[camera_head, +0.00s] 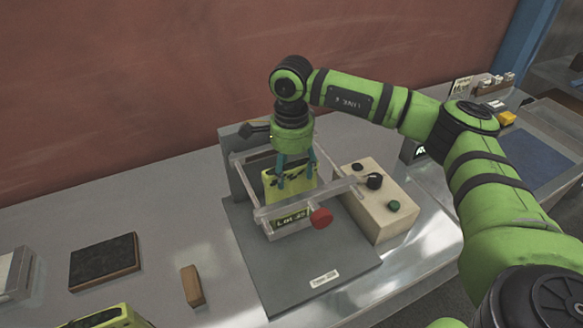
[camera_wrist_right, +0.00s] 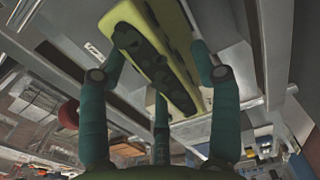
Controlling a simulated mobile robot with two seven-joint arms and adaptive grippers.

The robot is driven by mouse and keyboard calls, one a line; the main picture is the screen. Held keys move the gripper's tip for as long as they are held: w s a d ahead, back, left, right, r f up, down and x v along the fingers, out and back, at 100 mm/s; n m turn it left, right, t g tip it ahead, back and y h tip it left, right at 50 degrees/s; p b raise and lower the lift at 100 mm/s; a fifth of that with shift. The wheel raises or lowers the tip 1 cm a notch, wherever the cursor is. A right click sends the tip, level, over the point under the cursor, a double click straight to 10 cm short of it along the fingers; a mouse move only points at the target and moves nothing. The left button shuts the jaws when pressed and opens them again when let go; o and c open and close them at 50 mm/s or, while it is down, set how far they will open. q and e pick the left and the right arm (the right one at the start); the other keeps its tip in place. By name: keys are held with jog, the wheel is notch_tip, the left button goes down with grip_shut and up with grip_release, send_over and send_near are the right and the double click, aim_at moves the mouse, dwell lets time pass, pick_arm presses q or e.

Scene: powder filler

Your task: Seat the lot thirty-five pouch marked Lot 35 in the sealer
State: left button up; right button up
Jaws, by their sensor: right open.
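A yellow-green pouch (camera_head: 278,189) stands in the clear-walled frame of the sealer (camera_head: 240,175), its upper part showing behind a front bar. Below the bar a yellow-green label (camera_head: 291,219) appears to read "Lot 35"; I cannot tell whether it is on this pouch. My right gripper (camera_head: 296,175) points down over the pouch with its fingers open. In the right wrist view the pouch (camera_wrist_right: 180,40), with a dark strip along it, lies between the spread fingers of the right gripper (camera_wrist_right: 160,85); contact is unclear. My left gripper is out of view.
A red knob (camera_head: 321,218) is at the sealer's front. A beige control box (camera_head: 385,215) with knobs stands to its right. A yellow-green item (camera_head: 110,318) is cut off at the bottom left. A brown block (camera_head: 192,286) and dark pad (camera_head: 103,260) lie left.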

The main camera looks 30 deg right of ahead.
notch_tip(320, 180, up, 4)
jog(key=b, duration=0.3)
jog(key=shift+r, duration=0.15)
notch_tip(320, 180, up, 8)
jog(key=b, duration=0.2)
